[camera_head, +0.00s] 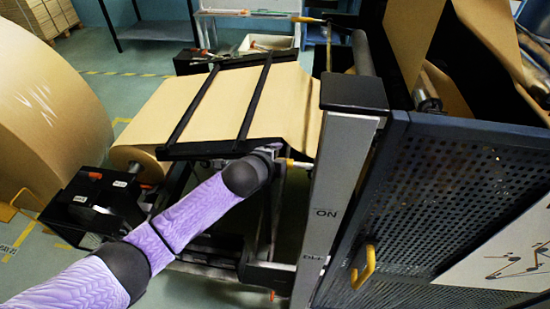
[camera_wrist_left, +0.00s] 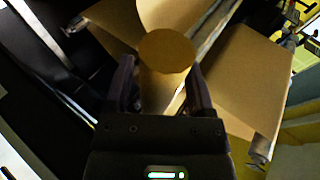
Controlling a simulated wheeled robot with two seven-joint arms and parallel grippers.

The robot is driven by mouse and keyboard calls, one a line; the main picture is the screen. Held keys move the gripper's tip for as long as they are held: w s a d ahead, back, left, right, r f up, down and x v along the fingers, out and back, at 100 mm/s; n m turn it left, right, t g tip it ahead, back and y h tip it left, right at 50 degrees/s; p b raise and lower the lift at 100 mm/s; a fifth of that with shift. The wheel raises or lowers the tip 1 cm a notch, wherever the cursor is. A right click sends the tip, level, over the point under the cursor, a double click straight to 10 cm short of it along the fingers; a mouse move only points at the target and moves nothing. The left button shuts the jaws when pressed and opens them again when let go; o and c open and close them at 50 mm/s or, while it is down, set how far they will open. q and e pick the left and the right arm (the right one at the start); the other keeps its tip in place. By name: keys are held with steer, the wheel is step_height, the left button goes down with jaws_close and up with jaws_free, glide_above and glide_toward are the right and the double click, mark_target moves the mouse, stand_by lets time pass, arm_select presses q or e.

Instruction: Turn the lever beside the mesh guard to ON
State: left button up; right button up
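A grey post (camera_head: 338,165) with a black cap stands beside the blue mesh guard (camera_head: 440,190). It bears an ON label (camera_head: 326,212), with another label lower down that is hard to read. A yellow handle (camera_head: 364,266) sits on the guard's edge, right of the lower label; I cannot tell if it is the lever. My left gripper (camera_head: 278,153) is left of the post, above and away from the yellow handle, its fingertips mostly hidden. My right gripper is out of view.
A large kraft roll (camera_head: 45,110) stands at the left. A kraft web (camera_head: 225,100) runs under black bars (camera_head: 255,100) near my left arm. A black box (camera_head: 95,205) is at lower left. Green floor (camera_head: 120,60) is open at the back left.

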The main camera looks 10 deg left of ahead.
arm_select(q)
steer(key=shift+s+a+r, duration=0.1)
steer(key=shift+s+r, duration=0.1)
steer(key=shift+s, duration=0.15)
steer(key=p+v, duration=0.2)
steer(key=v, duration=0.7)
